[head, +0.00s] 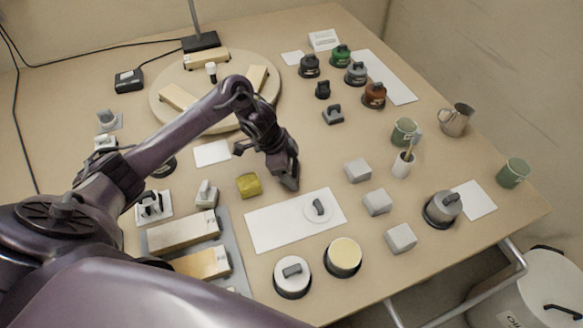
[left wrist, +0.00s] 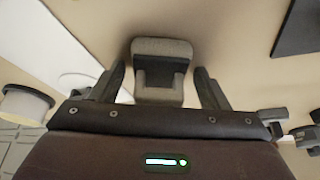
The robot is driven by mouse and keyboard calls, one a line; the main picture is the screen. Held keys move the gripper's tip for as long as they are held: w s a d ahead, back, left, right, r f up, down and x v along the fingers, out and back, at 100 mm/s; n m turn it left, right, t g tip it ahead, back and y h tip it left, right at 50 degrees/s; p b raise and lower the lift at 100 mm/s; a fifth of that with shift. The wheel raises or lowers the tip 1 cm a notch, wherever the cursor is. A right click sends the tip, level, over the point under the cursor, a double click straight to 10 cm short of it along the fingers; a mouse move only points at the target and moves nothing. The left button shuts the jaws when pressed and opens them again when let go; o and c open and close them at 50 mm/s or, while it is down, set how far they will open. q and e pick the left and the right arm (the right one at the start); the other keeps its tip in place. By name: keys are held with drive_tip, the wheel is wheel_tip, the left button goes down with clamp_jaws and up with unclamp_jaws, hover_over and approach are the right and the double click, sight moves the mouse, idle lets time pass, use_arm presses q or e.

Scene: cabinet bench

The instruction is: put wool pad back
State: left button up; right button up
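My left gripper (head: 285,178) is above the table, just behind the white mat (head: 265,232). The left wrist view shows its fingers (left wrist: 160,68) on both sides of a beige-grey block with a dark middle (left wrist: 162,72), which looks like the wool pad. The block fills nearly all of the finger gap; exact contact is hard to see. In the head view the gripper mostly hides it. A white round pad with a grey handle (head: 318,208) lies on the mat. A yellow block (head: 249,185) lies left of the gripper. My right gripper is not in view.
Several pale grey blocks (head: 377,202) stand right of the mat. A white lidded pot (head: 292,278) and a yellow-topped jar (head: 343,257) stand in front. A grey tray (head: 238,270) holds wooden blocks at left. A round wooden board (head: 165,118) lies behind.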

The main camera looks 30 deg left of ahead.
use_arm(q)
drive_tip(key=shift+r, duration=0.3)
drive_tip(key=p+v, duration=0.2)
drive_tip(key=v, duration=0.9)
drive_tip(key=shift+r+p, duration=0.35)
drive_tip(key=shift+p, duration=0.05)
drive_tip(key=shift+a, duration=0.1)
